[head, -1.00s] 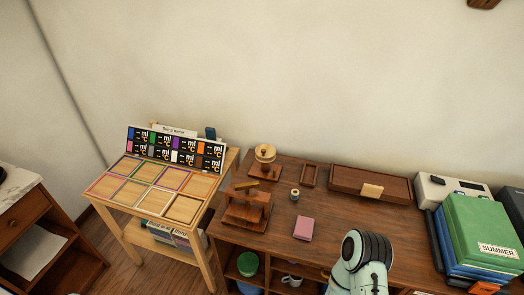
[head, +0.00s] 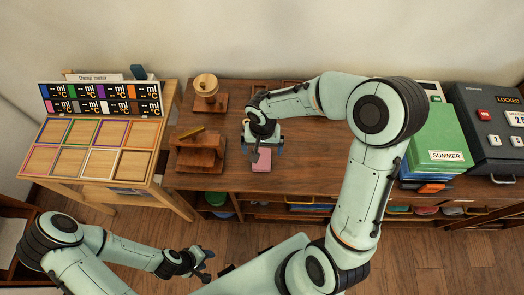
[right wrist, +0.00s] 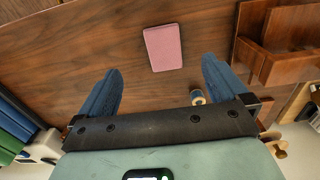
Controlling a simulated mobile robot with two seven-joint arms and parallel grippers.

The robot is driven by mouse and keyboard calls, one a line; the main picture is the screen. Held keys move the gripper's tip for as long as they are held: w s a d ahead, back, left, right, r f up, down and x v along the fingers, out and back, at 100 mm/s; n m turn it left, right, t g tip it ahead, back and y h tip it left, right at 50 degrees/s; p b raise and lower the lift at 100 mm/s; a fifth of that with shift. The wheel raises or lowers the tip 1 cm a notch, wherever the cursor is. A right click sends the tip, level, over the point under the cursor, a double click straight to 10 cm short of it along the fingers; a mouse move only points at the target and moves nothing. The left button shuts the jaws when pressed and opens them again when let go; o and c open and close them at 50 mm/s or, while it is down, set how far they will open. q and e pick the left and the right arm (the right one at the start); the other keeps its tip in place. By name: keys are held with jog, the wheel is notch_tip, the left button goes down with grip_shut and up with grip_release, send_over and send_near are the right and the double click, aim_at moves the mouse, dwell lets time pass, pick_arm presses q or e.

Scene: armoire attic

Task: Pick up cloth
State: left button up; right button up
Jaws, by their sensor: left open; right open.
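The cloth (head: 261,163) is a small pink folded square lying flat on the brown wooden desk top. In the right wrist view the whole cloth (right wrist: 163,47) shows on bare wood, ahead of and between the two blue fingers. My right gripper (head: 263,149) is open and empty above the desk, over the far edge of the cloth in the head view, and covers part of it. It also shows in the right wrist view (right wrist: 160,67), apart from the cloth. My left gripper (head: 205,264) is open and empty, low in front of the desk.
A small spool (right wrist: 197,97) stands close to the right finger. A wooden press-like stand (head: 200,152) and another wooden stand (head: 207,96) are left of the cloth. A green binder stack (head: 440,136) is at the right. Bare desk lies right of the cloth.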

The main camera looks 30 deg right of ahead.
send_over(261, 167)
jog(key=f, duration=0.6)
jog(key=shift+s+d+f, duration=0.2)
jog(key=shift+f, duration=0.05)
jog(key=shift+w+a+f, duration=0.1)
jog(key=shift+f, duration=1.45)
jog(key=shift+w+a+f, duration=0.1)
jog(key=shift+f, duration=1.4)
pick_arm(q)
jog(key=shift+s+a+f, duration=0.1)
jog(key=shift+s+f, duration=0.35)
jog(key=shift+s, duration=0.1)
pick_arm(e)
jog(key=shift+c, duration=0.3)
jog(key=c, duration=1.1)
jog(key=shift+r, duration=0.15)
